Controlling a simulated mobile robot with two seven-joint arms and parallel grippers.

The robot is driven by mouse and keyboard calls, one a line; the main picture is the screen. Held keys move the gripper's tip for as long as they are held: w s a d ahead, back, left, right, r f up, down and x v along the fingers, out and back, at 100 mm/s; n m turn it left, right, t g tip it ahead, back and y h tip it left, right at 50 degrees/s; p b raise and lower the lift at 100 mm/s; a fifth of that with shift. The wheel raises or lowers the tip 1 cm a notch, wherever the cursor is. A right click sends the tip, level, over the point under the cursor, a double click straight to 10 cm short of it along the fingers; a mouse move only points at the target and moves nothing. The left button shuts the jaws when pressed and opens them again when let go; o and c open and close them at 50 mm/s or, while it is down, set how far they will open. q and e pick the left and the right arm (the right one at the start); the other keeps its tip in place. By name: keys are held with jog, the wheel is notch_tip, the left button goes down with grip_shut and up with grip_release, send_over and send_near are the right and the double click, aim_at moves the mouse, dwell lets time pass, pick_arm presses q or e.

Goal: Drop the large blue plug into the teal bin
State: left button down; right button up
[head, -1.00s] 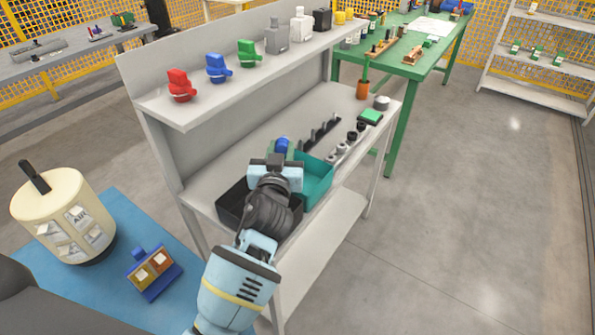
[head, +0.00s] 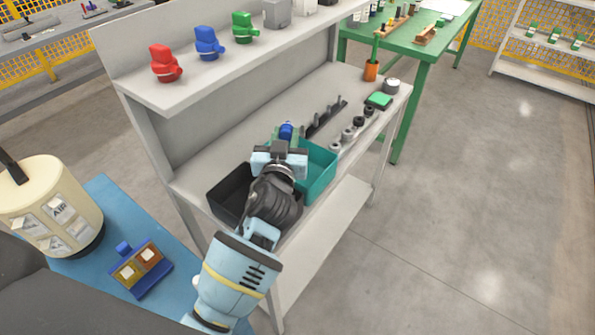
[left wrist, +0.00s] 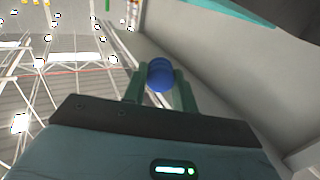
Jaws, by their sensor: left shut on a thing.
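My left gripper (head: 284,138) is shut on the large blue plug (head: 286,131). In the left wrist view the round blue plug (left wrist: 160,75) sits between the two green fingers of the gripper (left wrist: 160,90). The teal bin (head: 322,171) stands on the grey workbench, partly hidden behind my left gripper and wrist. The plug shows just beyond the bin's far left side in the head view; I cannot tell how high it is above the bench. In the left wrist view a teal edge (left wrist: 235,10), likely the bin, shows at the top. My right gripper is not in view.
A black bin (head: 230,188) stands left of the teal bin. Several small fittings (head: 348,134) and a dark peg rack (head: 325,118) lie to the right. The upper shelf (head: 230,60) holds red, blue and green valves above the bench.

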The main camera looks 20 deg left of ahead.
pick_arm(q)
jog(key=shift+f+b, duration=0.35)
jog(key=shift+f, duration=0.5)
jog(key=c, duration=1)
grip_release()
jog(key=shift+c, duration=0.2)
